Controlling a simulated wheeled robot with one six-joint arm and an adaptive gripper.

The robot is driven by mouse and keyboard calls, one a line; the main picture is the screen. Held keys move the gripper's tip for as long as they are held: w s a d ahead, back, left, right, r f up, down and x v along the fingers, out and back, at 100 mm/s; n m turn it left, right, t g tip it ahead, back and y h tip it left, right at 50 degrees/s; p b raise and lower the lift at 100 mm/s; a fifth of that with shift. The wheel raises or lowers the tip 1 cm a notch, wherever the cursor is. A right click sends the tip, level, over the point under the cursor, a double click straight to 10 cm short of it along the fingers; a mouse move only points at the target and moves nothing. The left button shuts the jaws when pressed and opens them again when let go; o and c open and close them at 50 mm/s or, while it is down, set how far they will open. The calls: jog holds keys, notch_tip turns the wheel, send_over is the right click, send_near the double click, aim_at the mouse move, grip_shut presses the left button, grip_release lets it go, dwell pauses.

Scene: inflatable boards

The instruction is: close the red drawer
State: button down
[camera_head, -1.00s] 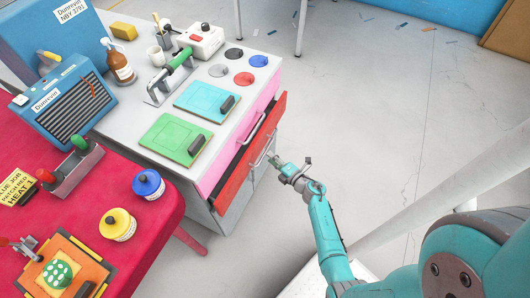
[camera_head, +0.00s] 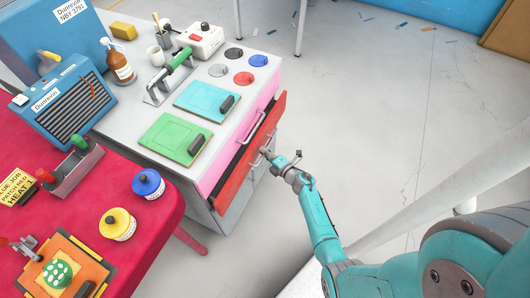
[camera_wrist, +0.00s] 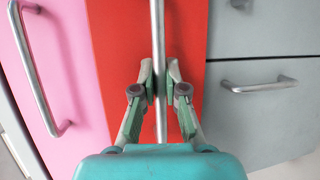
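The red drawer (camera_head: 238,182) is partly open in the grey cabinet, below the pink drawer. Its front stands out from the cabinet, with a dark gap behind its top edge. Its red front fills the middle of the wrist view (camera_wrist: 225,15), with a metal bar handle (camera_wrist: 158,25) running up the picture. My gripper (camera_wrist: 161,80) has one finger on each side of this handle, close against the bar, and looks shut on it. In the head view my gripper (camera_head: 268,155) is at the drawer front, and its fingertips are small there.
The pink drawer (camera_head: 219,168) above looks closed; its handle (camera_wrist: 40,85) is left in the wrist view. A grey drawer handle (camera_wrist: 258,86) is at right. The cabinet top (camera_head: 215,116) holds green and cyan boards and tools.

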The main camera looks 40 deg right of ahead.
aim_at(257, 150)
jog(key=shift+w+a, duration=0.25)
jog(key=shift+w, duration=0.45)
jog(key=shift+w+a, duration=0.25)
jog(key=shift+w, duration=0.45)
jog(key=shift+w+a, duration=0.25)
jog(key=shift+w, duration=0.45)
jog(key=c, duration=1.2)
grip_release()
jog(key=shift+w, duration=0.1)
jog(key=s+r, duration=0.2)
jog(key=s, duration=1)
jog(key=shift+a, duration=0.35)
jog(key=shift+w, duration=0.1)
